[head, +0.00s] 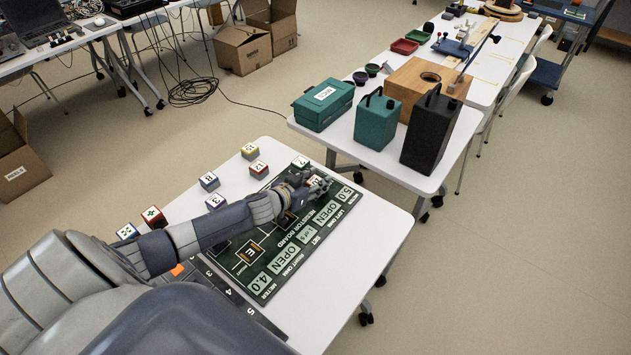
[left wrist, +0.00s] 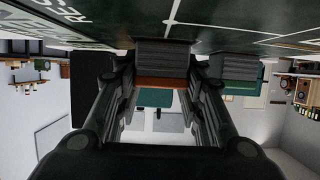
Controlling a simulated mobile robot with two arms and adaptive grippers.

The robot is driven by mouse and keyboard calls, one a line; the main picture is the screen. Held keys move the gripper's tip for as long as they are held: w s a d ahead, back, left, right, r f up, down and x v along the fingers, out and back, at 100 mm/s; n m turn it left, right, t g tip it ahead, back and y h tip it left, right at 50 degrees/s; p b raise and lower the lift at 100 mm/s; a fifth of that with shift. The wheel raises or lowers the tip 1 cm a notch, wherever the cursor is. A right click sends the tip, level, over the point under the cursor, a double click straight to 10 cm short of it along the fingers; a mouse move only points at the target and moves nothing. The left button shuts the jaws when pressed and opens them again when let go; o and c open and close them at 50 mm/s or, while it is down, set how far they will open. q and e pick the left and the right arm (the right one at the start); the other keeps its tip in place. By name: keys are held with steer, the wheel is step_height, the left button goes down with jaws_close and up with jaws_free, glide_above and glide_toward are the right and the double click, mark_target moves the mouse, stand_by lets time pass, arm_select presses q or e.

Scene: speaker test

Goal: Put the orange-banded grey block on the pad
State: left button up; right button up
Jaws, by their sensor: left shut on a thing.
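My left gripper (head: 311,184) is shut on the orange-banded grey block (head: 319,182), at the far end of the green resistor board (head: 328,210). In the left wrist view the picture is upside down; the block (left wrist: 163,54) sits between the two fingers (left wrist: 160,88), its orange band (left wrist: 160,82) facing away from the board. The block's grey end is at or very close to the board surface; I cannot tell if it touches. The pad beneath it is hidden by the block and gripper. My right gripper is not in view.
A green-banded block (head: 300,161) stands close beside my gripper. Several numbered blocks (head: 258,169) line the table's left side. A framed "E" tile (head: 250,252) lies on the board. Another table with a green case (head: 323,104) stands behind. The white table's right side is clear.

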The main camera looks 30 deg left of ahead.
arm_select(q)
steer(key=shift+r, duration=0.1)
steer(key=o, duration=1.1)
steer(key=v, duration=1.2)
steer(key=shift+s, duration=0.1)
